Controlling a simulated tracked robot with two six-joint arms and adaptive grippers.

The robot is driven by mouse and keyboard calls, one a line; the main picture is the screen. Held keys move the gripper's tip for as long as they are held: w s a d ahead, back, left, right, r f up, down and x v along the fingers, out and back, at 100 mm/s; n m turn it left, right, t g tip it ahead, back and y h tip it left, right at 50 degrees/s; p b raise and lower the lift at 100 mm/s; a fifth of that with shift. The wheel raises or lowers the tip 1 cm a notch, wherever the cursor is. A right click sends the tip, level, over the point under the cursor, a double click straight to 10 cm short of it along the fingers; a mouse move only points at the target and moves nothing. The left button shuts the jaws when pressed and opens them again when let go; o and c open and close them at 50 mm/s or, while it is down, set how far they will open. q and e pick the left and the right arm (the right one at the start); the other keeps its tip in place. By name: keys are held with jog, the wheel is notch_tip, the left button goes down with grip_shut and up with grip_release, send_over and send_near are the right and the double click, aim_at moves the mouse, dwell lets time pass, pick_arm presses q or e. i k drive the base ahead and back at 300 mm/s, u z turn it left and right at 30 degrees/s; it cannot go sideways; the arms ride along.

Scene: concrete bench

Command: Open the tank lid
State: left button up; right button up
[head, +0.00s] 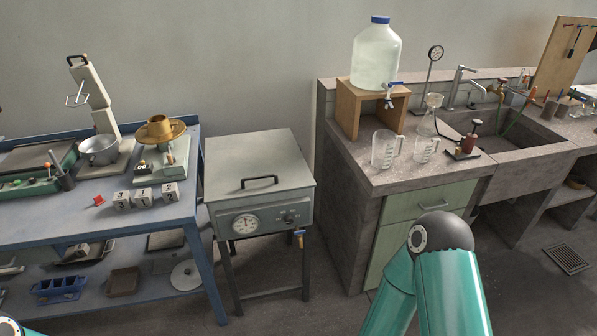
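The tank (266,226) is a grey metal box on dark legs, standing between the blue table and the concrete bench. Its flat lid (280,163) lies shut on top, with a black bar handle (259,181) near the front edge. Neither gripper shows. My green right arm is at the bottom right, in front of the concrete bench and clear of the tank. Only a bit of my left arm shows at the bottom left corner.
The blue table (60,233) at left holds a scale with a brass pan (158,129), a metal pot (98,150) and numbered blocks (143,197). The concrete bench (420,180) at right holds a water jug (376,58), glass beakers (384,149) and a sink. Space above the lid is clear.

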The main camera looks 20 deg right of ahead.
aim_at(239, 166)
jog(key=z, duration=0.15)
jog(key=i, duration=1)
jog(key=u, duration=0.05)
